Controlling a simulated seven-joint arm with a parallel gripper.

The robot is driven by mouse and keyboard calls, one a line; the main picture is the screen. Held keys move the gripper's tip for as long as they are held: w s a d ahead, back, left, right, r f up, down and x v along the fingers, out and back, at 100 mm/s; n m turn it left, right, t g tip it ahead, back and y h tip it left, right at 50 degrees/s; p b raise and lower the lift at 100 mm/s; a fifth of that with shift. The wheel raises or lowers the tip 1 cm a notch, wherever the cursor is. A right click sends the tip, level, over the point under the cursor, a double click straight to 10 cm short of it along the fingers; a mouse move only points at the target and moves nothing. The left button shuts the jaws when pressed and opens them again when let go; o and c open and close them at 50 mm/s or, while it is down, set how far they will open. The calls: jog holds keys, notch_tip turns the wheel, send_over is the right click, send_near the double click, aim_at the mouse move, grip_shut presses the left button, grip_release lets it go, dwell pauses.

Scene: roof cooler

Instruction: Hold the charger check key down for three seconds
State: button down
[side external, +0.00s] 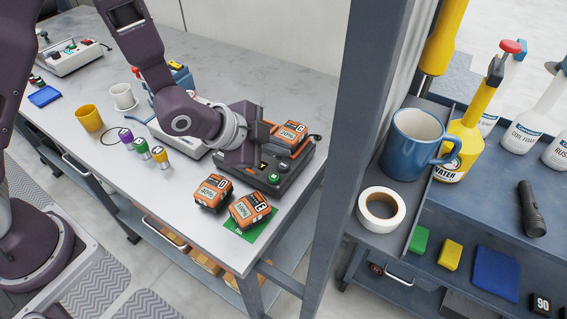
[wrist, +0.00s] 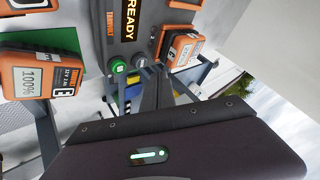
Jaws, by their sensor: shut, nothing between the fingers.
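The dark grey charger (side external: 296,171) stands at the right end of the bench. An orange battery marked G, 20% (side external: 290,134), sits on it. In the wrist view, the charger has a lit READY display (wrist: 129,18), a round green key (wrist: 118,66) and a paler round key (wrist: 139,61) beside it. I cannot read which is the check key. The green key also shows in the side view (side external: 274,178). My gripper (wrist: 154,74) is shut and empty, its tips close to the paler key. I cannot tell whether they touch it; my gripper (side external: 240,157) partly covers the charger in the side view.
Batteries D, 40% (side external: 213,194), and E, 100% (side external: 252,208), lie in front of the charger, E on a green mat (side external: 237,230). Several coloured cylinders (side external: 141,148), a yellow mug (side external: 89,119) and a white mug (side external: 123,96) stand left. A grey post (side external: 357,130) rises at right.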

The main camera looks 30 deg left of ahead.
aim_at(279, 169)
jog(key=shift+r, duration=1.85)
jog(key=shift+r, duration=0.1)
jog(key=s+a+r+n+y, duration=0.3)
jog(key=s+a+r+n, duration=0.4)
jog(key=s+a+r, duration=0.35)
jog(key=s+a+r+n+g, duration=0.1)
jog(key=s+a+r+n, duration=0.1)
jog(key=s, duration=0.6)
jog(key=s+a+r+n+g, duration=0.1)
jog(key=s+n, duration=0.3)
jog(key=s, duration=0.4)
jog(key=shift+a+r+n+g+y, duration=0.4)
jog(key=shift+r, duration=0.4)
